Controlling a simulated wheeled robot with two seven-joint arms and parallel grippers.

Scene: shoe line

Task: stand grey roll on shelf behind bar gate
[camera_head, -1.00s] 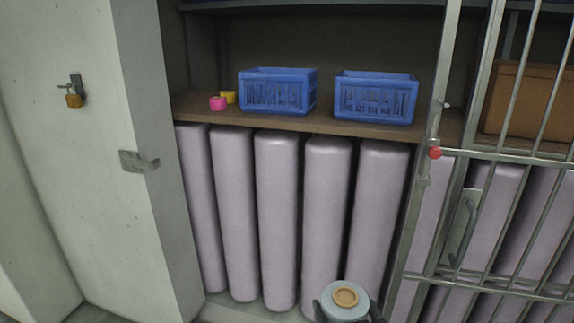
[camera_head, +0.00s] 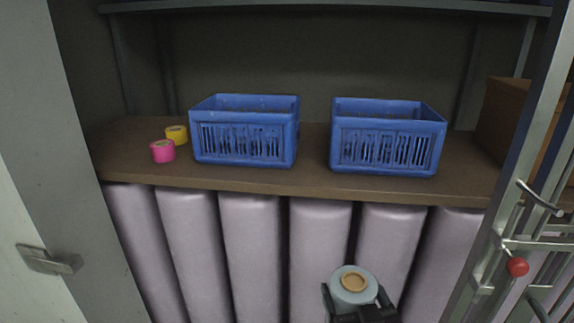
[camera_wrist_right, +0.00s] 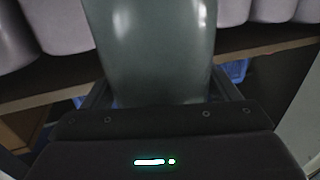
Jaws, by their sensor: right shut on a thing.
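The grey roll (camera_head: 354,286), with a tan core in its top, is upright between the fingers of my right gripper (camera_head: 356,300). It is in front of the shelf and a little below the board's level. In the right wrist view the grey roll (camera_wrist_right: 150,50) fills the space between the fingers. The wooden shelf (camera_head: 310,180) holds two blue crates and two small rolls. The bar gate (camera_head: 525,190) stands swung aside at the right, with a red knob (camera_head: 517,267). My left gripper is not in view.
A left blue crate (camera_head: 245,135) and a right blue crate (camera_head: 388,140) have a bare gap between them. A pink roll (camera_head: 163,151) and a yellow roll (camera_head: 177,134) stand at left. A brown box (camera_head: 500,115) is at right. Tall lilac rolls (camera_head: 255,250) fill the space below.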

